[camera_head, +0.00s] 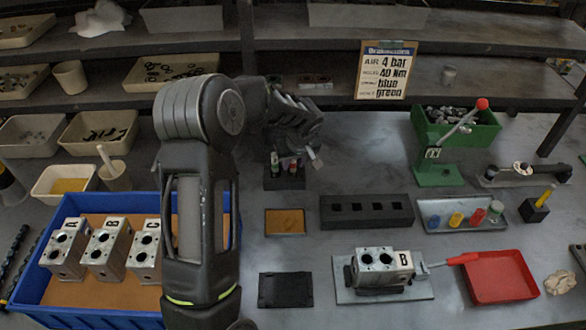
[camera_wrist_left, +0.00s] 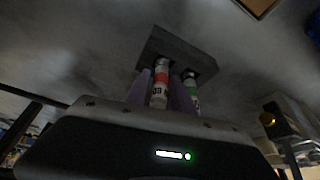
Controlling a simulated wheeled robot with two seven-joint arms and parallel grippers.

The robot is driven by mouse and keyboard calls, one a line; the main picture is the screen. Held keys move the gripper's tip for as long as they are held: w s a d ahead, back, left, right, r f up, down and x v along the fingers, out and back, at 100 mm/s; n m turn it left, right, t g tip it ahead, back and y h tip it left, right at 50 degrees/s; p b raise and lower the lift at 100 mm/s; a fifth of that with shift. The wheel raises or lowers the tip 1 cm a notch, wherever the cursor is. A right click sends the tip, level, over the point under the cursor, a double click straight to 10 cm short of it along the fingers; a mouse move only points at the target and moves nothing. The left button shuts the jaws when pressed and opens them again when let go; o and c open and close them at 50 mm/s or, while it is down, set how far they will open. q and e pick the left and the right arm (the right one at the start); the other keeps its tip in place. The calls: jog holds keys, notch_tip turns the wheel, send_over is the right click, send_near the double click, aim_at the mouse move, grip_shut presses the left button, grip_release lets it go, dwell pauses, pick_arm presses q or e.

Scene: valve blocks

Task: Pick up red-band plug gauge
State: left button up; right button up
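The red-band plug gauge (camera_wrist_left: 160,82) stands in a dark holder block (camera_wrist_left: 178,50), beside a green-band gauge (camera_wrist_left: 191,88). The holder also shows in the head view (camera_head: 285,181), where the gauges are small and partly hidden by my left wrist. My left gripper (camera_wrist_left: 162,90) has its purple fingers on either side of the red-band gauge, one of them between the two gauges. The fingers are very near the gauge; I cannot tell whether they press on it. The gauge looks seated in the holder. My right gripper is not in view.
A blue bin (camera_head: 85,316) with several valve blocks is at the left, partly behind my left arm. A black slotted block (camera_head: 366,212) and an amber-topped plate (camera_head: 285,222) lie nearby.

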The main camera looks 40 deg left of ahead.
pick_arm(q)
jog(key=shift+c, duration=0.6)
grip_shut()
